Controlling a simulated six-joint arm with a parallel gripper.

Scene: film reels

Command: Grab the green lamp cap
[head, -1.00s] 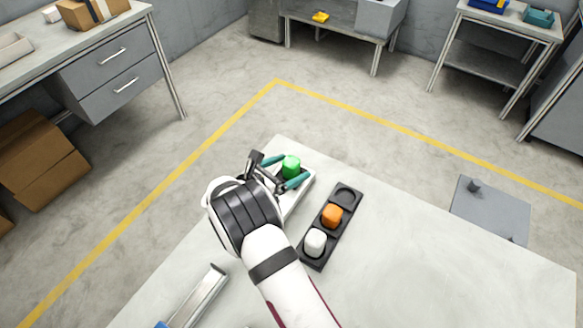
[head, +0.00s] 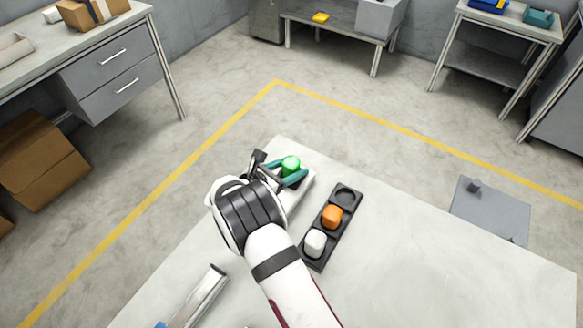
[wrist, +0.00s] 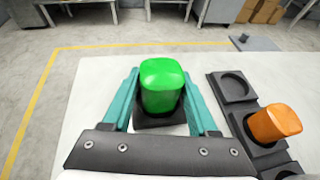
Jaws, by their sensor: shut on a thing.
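The green lamp cap (head: 291,165) is upright near the far left corner of the table. In the wrist view the green cap (wrist: 162,86) stands between the two teal fingers of my gripper (wrist: 160,92), above a dark square base. My gripper (head: 288,174) is shut on the cap, with a finger on each side. The lower part of the cap is partly hidden by the fingers in the head view. A light-coloured block under the cap shows beside my wrist.
A black tray (head: 320,254) to the right holds an orange cap (head: 332,216) and a white cap (head: 315,242); its far round recess (head: 345,194) is empty. A metal bar (head: 200,298) lies at the front left. The table's right side is clear.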

